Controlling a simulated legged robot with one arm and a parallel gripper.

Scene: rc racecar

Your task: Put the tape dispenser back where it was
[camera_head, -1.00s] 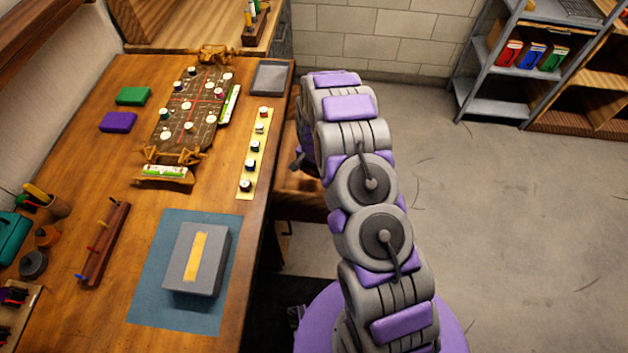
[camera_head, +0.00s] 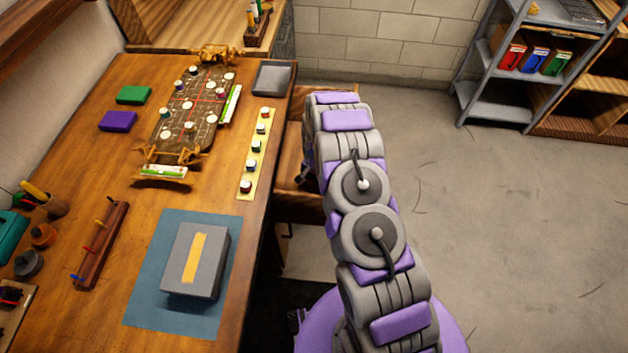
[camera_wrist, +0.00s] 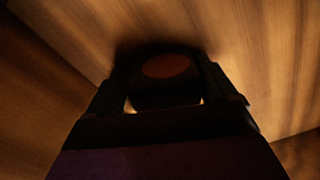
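In the wrist view, my gripper (camera_wrist: 165,88) points at a wooden surface in deep shadow. A dark object (camera_wrist: 166,96) with a dull red-brown round patch sits between its fingers and fills the gap at the tips. It may be the tape dispenser, but the picture is too dark to be sure. The fingers look closed against its sides. In the head view, my gripper and this object are hidden behind my arm, which reaches to the bench's right side, by an open wooden drawer or compartment (camera_head: 308,205).
The bench (camera_head: 110,260) holds a grey box (camera_head: 180,278) on a blue mat (camera_head: 145,312), a car chassis (camera_head: 180,120), a grey tray (camera_head: 272,78) and a yellow strip (camera_head: 245,190) of small parts. Wooden walls flank my gripper closely. The floor at right is clear.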

